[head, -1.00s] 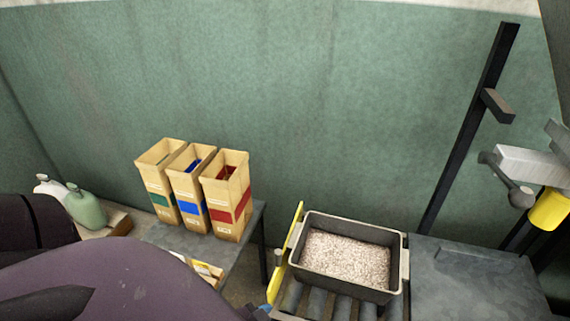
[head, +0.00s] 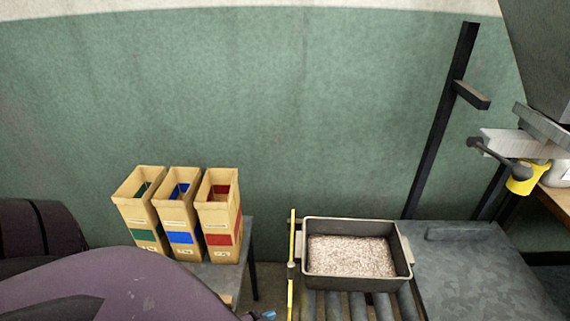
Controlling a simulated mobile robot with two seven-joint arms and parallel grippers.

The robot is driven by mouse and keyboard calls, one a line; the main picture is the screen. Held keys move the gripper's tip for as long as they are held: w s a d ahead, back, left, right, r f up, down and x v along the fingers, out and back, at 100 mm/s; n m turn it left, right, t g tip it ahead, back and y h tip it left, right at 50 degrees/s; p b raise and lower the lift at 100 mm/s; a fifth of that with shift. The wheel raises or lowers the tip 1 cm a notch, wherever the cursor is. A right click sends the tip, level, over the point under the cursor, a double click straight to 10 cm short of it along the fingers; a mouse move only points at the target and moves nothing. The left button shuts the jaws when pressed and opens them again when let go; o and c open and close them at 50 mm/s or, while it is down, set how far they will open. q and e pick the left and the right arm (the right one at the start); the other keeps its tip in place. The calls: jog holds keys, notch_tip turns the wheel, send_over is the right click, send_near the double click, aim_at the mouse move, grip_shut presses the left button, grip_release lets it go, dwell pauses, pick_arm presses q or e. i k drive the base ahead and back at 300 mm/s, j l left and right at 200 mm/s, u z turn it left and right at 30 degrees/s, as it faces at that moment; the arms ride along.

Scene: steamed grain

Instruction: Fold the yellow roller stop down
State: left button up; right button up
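The yellow roller stop (head: 291,262) is a thin upright bar at the left end of the roller track (head: 338,307). It stands just left of a grey bin (head: 357,283) filled with pale grain (head: 350,255), which sits on the rollers. My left arm comes in from the lower left. At its end a small dark and blue piece, apparently the tip of my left gripper (head: 264,316), shows at the bottom edge, left of the stop's lower part. The rest of it is cut off, so its opening cannot be told. My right gripper is not in view.
Three cardboard boxes (head: 182,218) with green, blue and red bands stand on a small table (head: 232,262) at the left. A grey bench top (head: 470,265) lies right of the bin. A dark post (head: 440,125) rises behind it. A gap separates the small table from the stop.

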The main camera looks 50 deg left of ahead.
aim_at(290, 265)
jog(key=k+j+z, duration=0.3)
jog(key=k+j, duration=0.25)
jog(key=j, duration=0.15)
jog(key=k+j, duration=0.7)
jog(key=j, duration=0.2)
jog(key=k+j, duration=0.1)
jog(key=j, duration=0.25)
jog(key=k+j, duration=0.1)
jog(key=j, duration=0.2)
jog(key=i+j, duration=0.1)
jog(key=j, duration=0.2)
